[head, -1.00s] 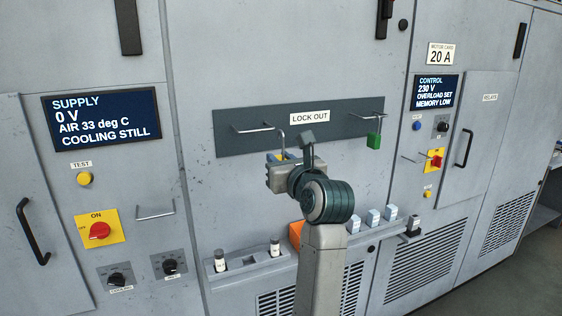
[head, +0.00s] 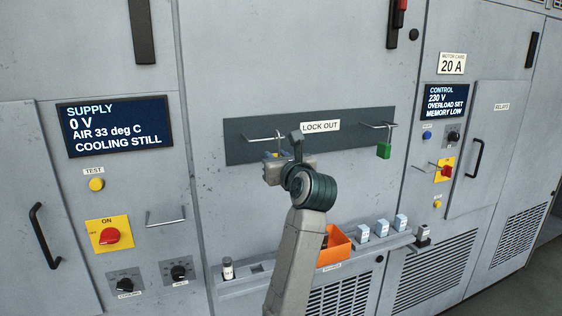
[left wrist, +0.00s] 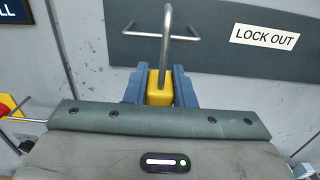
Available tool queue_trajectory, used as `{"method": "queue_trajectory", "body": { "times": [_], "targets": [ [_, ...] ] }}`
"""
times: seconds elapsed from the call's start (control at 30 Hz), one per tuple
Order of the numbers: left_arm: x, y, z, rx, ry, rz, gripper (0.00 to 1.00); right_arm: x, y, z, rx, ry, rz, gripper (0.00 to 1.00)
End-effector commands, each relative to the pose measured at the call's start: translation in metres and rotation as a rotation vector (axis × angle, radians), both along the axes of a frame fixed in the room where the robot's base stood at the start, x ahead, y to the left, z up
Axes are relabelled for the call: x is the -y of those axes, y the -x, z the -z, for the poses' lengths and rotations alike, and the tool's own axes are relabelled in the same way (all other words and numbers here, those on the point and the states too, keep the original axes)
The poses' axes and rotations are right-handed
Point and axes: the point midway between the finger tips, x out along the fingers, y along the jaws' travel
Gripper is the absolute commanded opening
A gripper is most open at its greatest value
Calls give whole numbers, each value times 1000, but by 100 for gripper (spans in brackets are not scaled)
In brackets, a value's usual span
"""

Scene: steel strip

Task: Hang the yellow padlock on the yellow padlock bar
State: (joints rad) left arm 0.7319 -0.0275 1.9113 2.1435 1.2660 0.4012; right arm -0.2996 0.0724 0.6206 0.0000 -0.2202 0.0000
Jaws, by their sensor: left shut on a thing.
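The yellow padlock (left wrist: 159,88) is upright between the jaws of my left gripper (left wrist: 160,86), its steel shackle standing up. In the head view, my left gripper (head: 276,158) is in front of the grey LOCK OUT panel, and little of the padlock shows. The left steel bar (head: 262,138) on this panel is just above the gripper. In the left wrist view, the shackle overlaps this bar (left wrist: 135,29); I cannot tell whether they touch or the shackle is around it. No yellow mark shows on the bar. My right gripper is out of view.
A green padlock (head: 384,151) hangs on the panel's right bar (head: 378,125). Another bar (head: 165,221) is beside the red and yellow ON switch (head: 110,236). Below, a ledge (head: 240,284) carries an orange bin (head: 335,247) and several small parts.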

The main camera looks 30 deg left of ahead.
Motion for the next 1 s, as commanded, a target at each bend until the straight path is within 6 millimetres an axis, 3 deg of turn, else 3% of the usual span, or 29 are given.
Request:
{"method": "queue_trajectory", "body": {
  "times": [0.97,1.0],
  "targets": [
    [-63,-48,0,0,0,-1,0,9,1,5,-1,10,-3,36],
    [-61,-48,8,-1,1,1,0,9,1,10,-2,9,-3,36]
  ]
}}
